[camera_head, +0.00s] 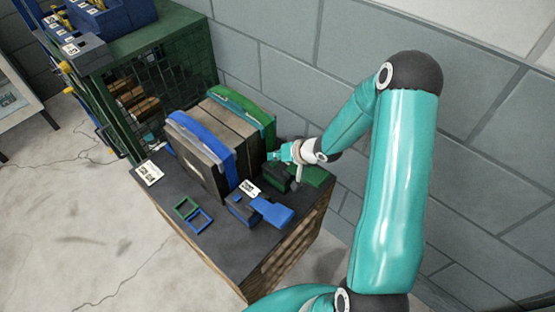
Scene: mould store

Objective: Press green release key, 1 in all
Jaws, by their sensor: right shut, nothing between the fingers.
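A green key (316,174) sits on a dark block at the back right of the dark-topped crate, partly hidden by my right gripper and wrist. My right gripper (272,157) is shut and empty. It is above and slightly left of the green key, close to the green-banded mould; I cannot tell whether it touches anything. A matching blue key (271,211) on its dark block lies nearer the front edge. My left gripper is out of view.
Two mould cases stand upright left of the keys, one with a blue band (207,144) and one with a green band (244,106). Green (177,212) and blue (191,224) square frames lie in front. A green cage rack (175,55) stands behind, and a block wall (290,60) is close behind.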

